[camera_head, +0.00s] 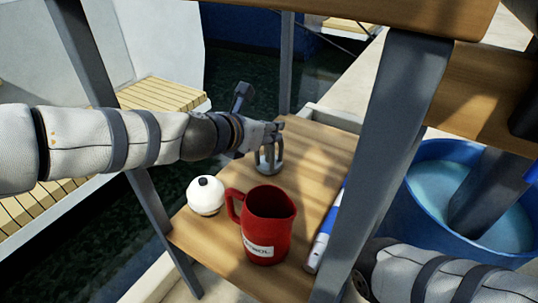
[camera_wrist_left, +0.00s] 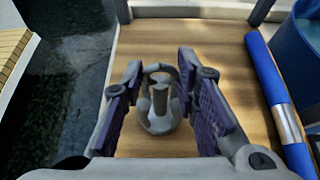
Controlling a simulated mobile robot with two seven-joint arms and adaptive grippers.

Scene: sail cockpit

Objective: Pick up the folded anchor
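The folded anchor (camera_head: 270,160) is a small grey metal piece standing on the wooden shelf (camera_head: 318,150). In the left wrist view the anchor (camera_wrist_left: 160,112) sits between the two purple-padded fingers of my left gripper (camera_wrist_left: 160,75), with gaps visible on both sides. My left gripper (camera_head: 268,138) is open, low over the shelf, and partly hides the anchor's top in the head view. My right forearm shows at the lower right, but its gripper is out of view.
A red mug (camera_head: 265,232) and a white round float (camera_head: 206,196) stand on the shelf nearer the front. A blue tube (camera_head: 326,230) lies along the right edge, also in the wrist view (camera_wrist_left: 275,95). A blue tub (camera_head: 440,190) stands beyond the grey post (camera_head: 385,140).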

